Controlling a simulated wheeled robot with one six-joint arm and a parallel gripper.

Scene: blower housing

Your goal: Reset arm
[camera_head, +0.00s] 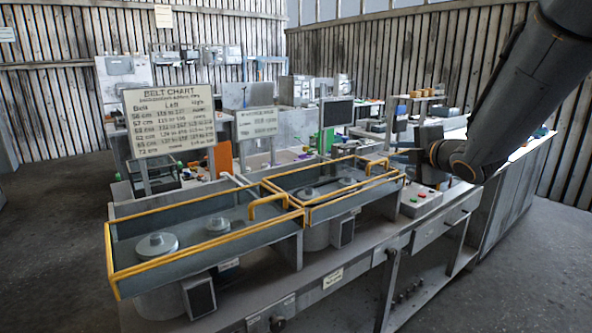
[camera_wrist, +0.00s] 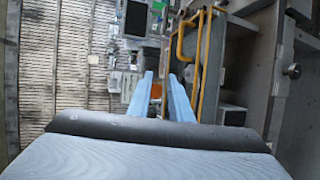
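My arm reaches in from the upper right in the head view, and my gripper (camera_head: 400,156) is held over the right end of the bench, beyond the right-hand tray. In the wrist view, my gripper (camera_wrist: 160,78) shows two pale blue fingers that stand apart, with nothing held between them. The fingertips are small and dark in the head view, so their contact with anything there cannot be told.
Two blower housings with yellow-railed open trays, left (camera_head: 190,232) and right (camera_head: 330,188), stand on the bench. A control box with a red button (camera_head: 420,199) sits below my wrist. A belt chart sign (camera_head: 170,120) stands behind. Floor at the right (camera_head: 540,250) is clear.

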